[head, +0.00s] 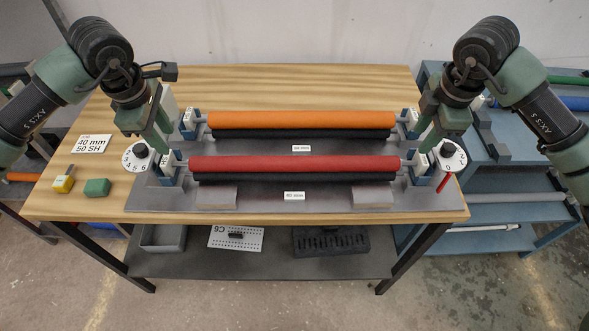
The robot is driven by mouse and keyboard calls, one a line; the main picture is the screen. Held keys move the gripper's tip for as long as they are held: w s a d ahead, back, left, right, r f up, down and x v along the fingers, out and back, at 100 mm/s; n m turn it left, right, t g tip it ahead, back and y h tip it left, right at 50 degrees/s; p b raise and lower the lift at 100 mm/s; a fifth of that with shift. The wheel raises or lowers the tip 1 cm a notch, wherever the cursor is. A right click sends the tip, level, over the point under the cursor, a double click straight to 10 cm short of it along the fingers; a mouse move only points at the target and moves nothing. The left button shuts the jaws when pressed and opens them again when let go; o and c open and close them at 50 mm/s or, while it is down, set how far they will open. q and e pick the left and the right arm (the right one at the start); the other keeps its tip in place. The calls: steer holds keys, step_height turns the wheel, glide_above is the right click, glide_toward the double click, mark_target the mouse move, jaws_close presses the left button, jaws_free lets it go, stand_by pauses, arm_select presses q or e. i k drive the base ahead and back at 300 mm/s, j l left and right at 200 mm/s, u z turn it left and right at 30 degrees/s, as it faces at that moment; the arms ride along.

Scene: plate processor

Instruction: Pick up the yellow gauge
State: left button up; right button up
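The yellow gauge (63,184) is a small block with a thin grey piece at its top. It rests on the wooden table near the front left corner. A green block (97,187) lies just right of it. My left gripper (160,149) points down by the left ends of the rollers, right of and behind the yellow gauge and well apart from it. My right gripper (425,145) points down by the right ends of the rollers. I cannot tell how far apart the fingers of either gripper are, or whether they touch the machine.
An orange roller (300,119) and a red roller (295,163) lie across a grey plate. White dials (137,157) (451,157) stand at both ends. A white label card (91,144) lies behind the gauge. A blue shelf unit (520,175) stands right.

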mark_target(63, 183)
steer(key=k, duration=1)
